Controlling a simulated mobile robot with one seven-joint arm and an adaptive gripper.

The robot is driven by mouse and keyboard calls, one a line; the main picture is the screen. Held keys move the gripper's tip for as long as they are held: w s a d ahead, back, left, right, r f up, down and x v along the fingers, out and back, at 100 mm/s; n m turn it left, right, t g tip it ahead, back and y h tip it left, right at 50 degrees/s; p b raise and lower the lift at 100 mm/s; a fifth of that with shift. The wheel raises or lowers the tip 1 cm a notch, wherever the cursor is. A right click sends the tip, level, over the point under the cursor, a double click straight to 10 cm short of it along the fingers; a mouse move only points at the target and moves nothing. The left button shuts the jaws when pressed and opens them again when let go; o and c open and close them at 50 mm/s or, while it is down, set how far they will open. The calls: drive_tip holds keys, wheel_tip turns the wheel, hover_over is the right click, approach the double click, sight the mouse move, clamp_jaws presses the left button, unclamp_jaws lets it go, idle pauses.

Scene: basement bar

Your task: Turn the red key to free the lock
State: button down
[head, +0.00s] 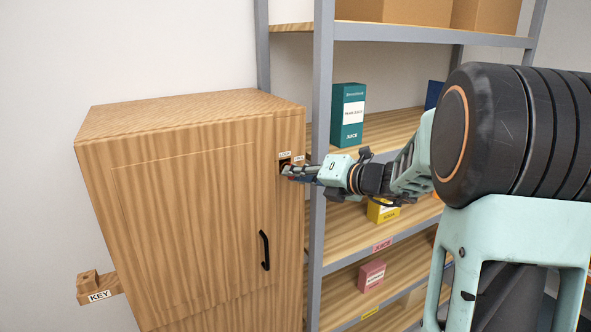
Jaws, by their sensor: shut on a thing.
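The wooden cabinet (190,215) stands at the left with its door shut. The lock (285,165), under a small "LOCK" label, is at the upper right of the cabinet front. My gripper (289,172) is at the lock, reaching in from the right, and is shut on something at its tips. That thing is mostly hidden by the fingers; a small reddish bit shows beside them, which fits the red key. I cannot tell how far it is in the lock or how it is turned. The wooden key holder (112,285), labelled "KEY", shows no key on it.
A black door handle (265,250) sits below the lock. A metal-framed shelf (322,120) stands close at the right of the cabinet, with a teal juice box (348,115), a yellow box (382,212) and a pink box (371,276). The area before the cabinet door looks clear.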

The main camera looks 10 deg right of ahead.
drive_tip(key=shift+m+y+p, duration=0.4)
drive_tip(key=shift+m+p, duration=0.2)
drive_tip(key=shift+p, duration=0.05)
drive_tip(key=shift+r, duration=0.1)
drive_tip(key=m+t+y+p, duration=0.1)
drive_tip(key=m+p, duration=0.2)
drive_tip(key=m, duration=0.1)
drive_tip(key=shift+y, duration=0.3)
drive_tip(key=c, duration=1.9)
unclamp_jaws()
